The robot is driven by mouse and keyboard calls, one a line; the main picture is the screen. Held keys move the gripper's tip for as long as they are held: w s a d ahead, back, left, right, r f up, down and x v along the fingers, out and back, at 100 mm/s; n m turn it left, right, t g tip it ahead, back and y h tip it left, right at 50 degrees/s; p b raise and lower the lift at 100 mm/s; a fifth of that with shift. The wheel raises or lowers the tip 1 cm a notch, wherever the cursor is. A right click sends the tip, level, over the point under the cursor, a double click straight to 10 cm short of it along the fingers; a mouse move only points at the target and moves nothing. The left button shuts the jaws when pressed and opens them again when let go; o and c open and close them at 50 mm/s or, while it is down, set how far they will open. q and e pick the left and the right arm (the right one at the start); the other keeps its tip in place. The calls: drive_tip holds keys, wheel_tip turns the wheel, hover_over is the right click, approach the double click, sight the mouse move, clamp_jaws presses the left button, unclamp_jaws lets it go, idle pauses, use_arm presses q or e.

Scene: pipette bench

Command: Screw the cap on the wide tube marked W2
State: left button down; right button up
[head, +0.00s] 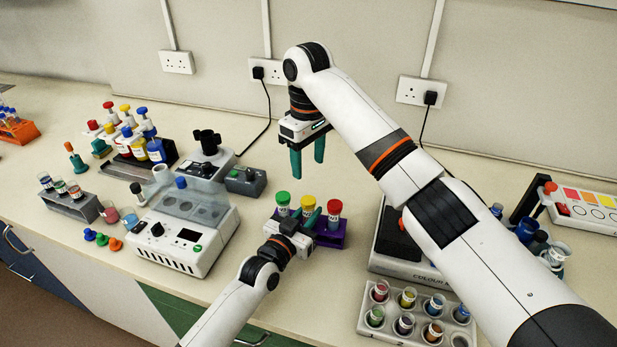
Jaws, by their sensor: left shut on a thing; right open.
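A purple rack (330,240) holds three tubes: a green-capped tube (283,206), a yellow-capped tube (308,203) in the middle and a red-capped tube (334,215) at the right. Their labels are too small to read, so I cannot tell which is W2. The yellow cap sits on top of the middle tube; how tight it is does not show. My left gripper (309,219) is at the rack's front, shut on what looks like the middle tube, partly hiding it. My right gripper (308,165) is open and empty, pointing down above and behind the rack.
A grey-white machine (190,235) with a clear lid stands left of the rack. A tray of coloured cups (400,335) lies at the front right. My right arm covers part of a device (392,240). A grey tube rack (75,205) and loose coloured caps (102,239) lie far left.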

use_arm(q)
drive_tip(key=c, duration=1.1)
unclamp_jaws()
use_arm(e)
wheel_tip(320, 180, up, 2)
drive_tip(key=shift+r, duration=0.1)
use_arm(q)
drive_tip(key=b+v, duration=0.1)
drive_tip(key=v, duration=1.1)
use_arm(e)
drive_tip(key=shift+f, duration=0.7)
use_arm(q)
drive_tip(key=shift+r, duration=0.1)
use_arm(e)
drive_tip(key=shift+r, duration=0.1)
